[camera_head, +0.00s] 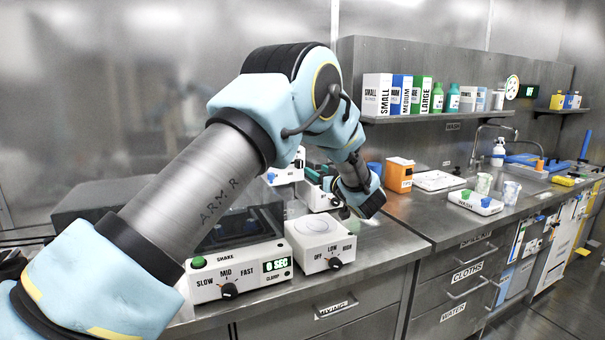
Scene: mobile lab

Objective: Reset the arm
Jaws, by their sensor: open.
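My arm (215,170) reaches in from the lower left, bends at a raised elbow and comes down over the bench. My gripper (366,204), at its far end, is small in view, open, and points down above the bench beside the white OFF/LOW/HIGH device. Its fingers are partly hidden by the wrist. I see nothing held in it.
A SHAKE device (240,275) reading 0 SEC and the OFF/LOW/HIGH device (319,243) stand below the arm. An orange box (399,176), a white tray (475,203) and a sink lie to the right. A shelf (435,116) holds boxes and bottles.

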